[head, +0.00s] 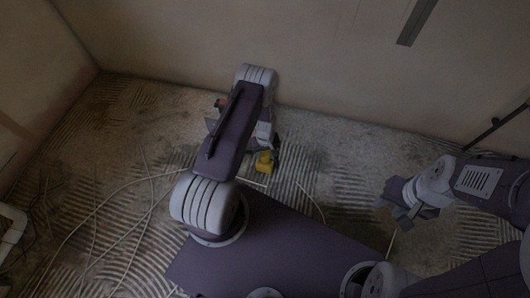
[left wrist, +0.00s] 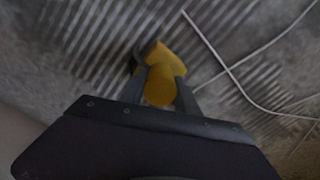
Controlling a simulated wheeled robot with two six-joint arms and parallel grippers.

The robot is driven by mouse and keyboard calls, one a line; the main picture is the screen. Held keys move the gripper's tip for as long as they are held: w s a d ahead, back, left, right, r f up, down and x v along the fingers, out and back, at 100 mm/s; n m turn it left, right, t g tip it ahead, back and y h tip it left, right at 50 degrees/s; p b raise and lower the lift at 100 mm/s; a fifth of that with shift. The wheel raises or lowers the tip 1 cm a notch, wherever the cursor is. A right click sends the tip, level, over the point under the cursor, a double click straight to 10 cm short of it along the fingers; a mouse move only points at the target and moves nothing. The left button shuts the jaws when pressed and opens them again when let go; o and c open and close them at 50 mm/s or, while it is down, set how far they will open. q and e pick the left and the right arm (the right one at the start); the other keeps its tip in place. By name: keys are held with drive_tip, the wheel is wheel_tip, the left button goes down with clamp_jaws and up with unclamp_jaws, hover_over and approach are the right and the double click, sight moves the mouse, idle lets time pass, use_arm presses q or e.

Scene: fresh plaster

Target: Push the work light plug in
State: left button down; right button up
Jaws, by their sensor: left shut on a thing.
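A yellow piece (left wrist: 160,75), which looks like the work light plug, is between the two dark fingers of my left gripper (left wrist: 158,85) in the left wrist view. The gripper is shut on it. In the head view the yellow piece (head: 264,163) shows just right of my left arm, low over the floor. My left arm hides much of the area around it. A small orange-red thing (head: 221,103) shows beyond the arm, partly hidden; I cannot tell what it is. No socket shows clearly. My right gripper (head: 408,213) is at the right, away from the plug; its jaw gap is unclear.
Pale cables (head: 120,190) run over the ridged grey floor (head: 315,155) at the left, and one cable (left wrist: 230,70) passes beside the plug. Plaster walls (head: 330,60) close off the back and left. A white pipe-like thing (head: 12,235) stands at the left edge.

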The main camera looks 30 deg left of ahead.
sight(265, 153)
use_arm(q)
drive_tip(key=shift+f, duration=0.25)
drive_tip(key=c, duration=0.9)
unclamp_jaws()
drive_tip(key=shift+f, duration=0.1)
wheel_tip(265, 153, up, 9)
drive_tip(key=p, duration=0.5)
